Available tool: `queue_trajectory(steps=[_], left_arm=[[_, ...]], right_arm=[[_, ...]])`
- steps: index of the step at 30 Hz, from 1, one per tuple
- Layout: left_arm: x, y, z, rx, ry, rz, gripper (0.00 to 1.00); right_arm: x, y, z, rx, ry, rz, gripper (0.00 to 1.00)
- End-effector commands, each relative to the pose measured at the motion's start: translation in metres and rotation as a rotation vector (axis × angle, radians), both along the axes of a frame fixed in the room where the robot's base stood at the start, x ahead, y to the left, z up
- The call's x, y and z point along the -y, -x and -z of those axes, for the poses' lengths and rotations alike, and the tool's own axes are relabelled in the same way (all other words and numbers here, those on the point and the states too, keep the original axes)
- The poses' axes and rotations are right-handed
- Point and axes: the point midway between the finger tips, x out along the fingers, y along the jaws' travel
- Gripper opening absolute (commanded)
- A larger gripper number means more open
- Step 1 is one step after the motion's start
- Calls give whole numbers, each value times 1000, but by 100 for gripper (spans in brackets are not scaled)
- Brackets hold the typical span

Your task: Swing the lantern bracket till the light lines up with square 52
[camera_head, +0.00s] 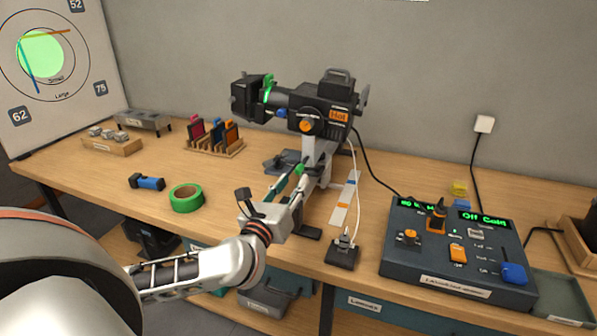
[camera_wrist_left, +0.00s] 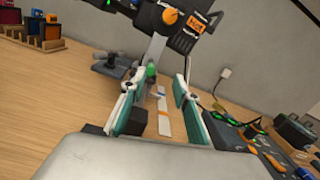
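The black lantern (camera_head: 325,108), with an orange knob and "Hot" label, stands on the table. Its body and knob (camera_wrist_left: 171,18) show at the top of the left wrist view. A green-tipped part (camera_wrist_left: 151,73) of its bracket appears between my left fingers in that view; I cannot tell whether they touch it. My left gripper (camera_head: 306,175) is open in front of the lantern stand and partly hides it. Its spread fingers (camera_wrist_left: 163,85) show teal pads. On the target board (camera_head: 107,52), square 52 (camera_head: 76,5) is top right. A pale green light spot (camera_head: 42,58) lies inside the circles.
A control desk (camera_head: 450,283) with faders stands right of my arm. Green tape (camera_head: 186,198), a blue-black tool (camera_head: 147,182) and a rack of coloured pieces (camera_head: 214,138) lie left. A small black stand (camera_head: 343,254) sits near the front edge. Cables hang behind the lantern.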

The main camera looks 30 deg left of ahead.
Motion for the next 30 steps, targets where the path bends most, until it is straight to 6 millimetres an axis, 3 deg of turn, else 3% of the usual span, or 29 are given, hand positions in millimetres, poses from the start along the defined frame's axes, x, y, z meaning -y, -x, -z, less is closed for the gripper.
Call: queue_trajectory(steps=[7,21,30], left_arm=[[-16,-11,12,-37,79,-40,31],[-31,-71,11,-37,75,-37,31],[-32,-76,13,-39,75,-37,31]], right_arm=[[0,0,-1,1,0,0,0],[0,0,-5,1,0,0,0],[0,0,-4,-1,0,0,0]])
